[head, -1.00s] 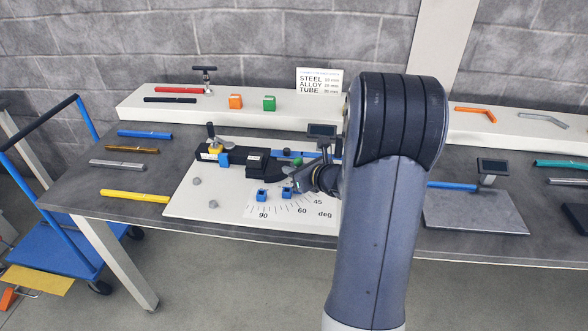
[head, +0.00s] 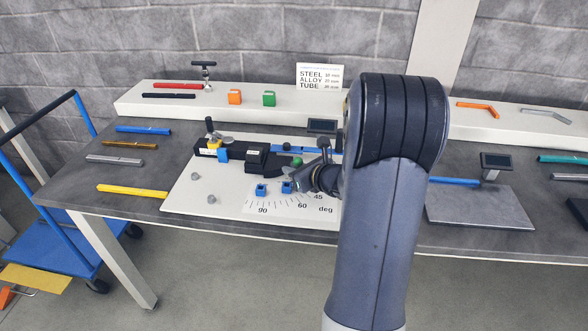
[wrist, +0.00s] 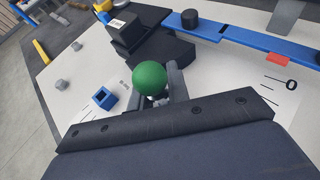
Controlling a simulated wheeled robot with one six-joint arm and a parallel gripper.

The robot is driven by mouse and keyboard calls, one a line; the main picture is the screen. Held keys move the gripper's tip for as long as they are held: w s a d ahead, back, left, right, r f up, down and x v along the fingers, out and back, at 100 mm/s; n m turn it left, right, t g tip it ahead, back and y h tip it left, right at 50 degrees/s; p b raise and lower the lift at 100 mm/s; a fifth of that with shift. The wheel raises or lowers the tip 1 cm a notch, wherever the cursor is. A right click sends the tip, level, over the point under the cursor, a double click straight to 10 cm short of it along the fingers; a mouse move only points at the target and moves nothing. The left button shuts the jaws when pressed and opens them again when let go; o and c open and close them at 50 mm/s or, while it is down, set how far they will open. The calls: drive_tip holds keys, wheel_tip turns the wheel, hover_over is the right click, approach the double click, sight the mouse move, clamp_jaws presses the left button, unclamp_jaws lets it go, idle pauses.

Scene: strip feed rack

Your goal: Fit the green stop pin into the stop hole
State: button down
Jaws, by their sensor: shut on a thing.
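The green stop pin shows as a round green knob (wrist: 149,78) in the wrist view; the lower part of the pin is hidden by the knob and the fingers. My gripper (wrist: 160,92) is shut on it, with a grey finger showing on its right. In the head view the green knob (head: 297,162) shows beside the black bender body (head: 258,158), and my arm covers much of my gripper. The pin is over or close to the white board (head: 190,185); its exact height cannot be told. I cannot make out the stop hole.
A blue bar (wrist: 240,36) with a black knob (wrist: 189,18) crosses behind the pin. A small blue block (wrist: 105,98) with a square opening stands to the left. A printed degree scale (head: 290,204) lies at the board's front. Grey knobs (head: 211,199) stand left.

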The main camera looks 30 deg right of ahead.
drive_tip(key=shift+f+b, duration=0.45)
drive_tip(key=shift+f, duration=0.05)
drive_tip(key=c, duration=1.3)
unclamp_jaws()
drive_tip(key=v, duration=1)
drive_tip(key=shift+s+d+r+p, duration=0.1)
drive_tip(key=shift+s+r+p, duration=0.05)
drive_tip(key=shift+s+p, duration=0.2)
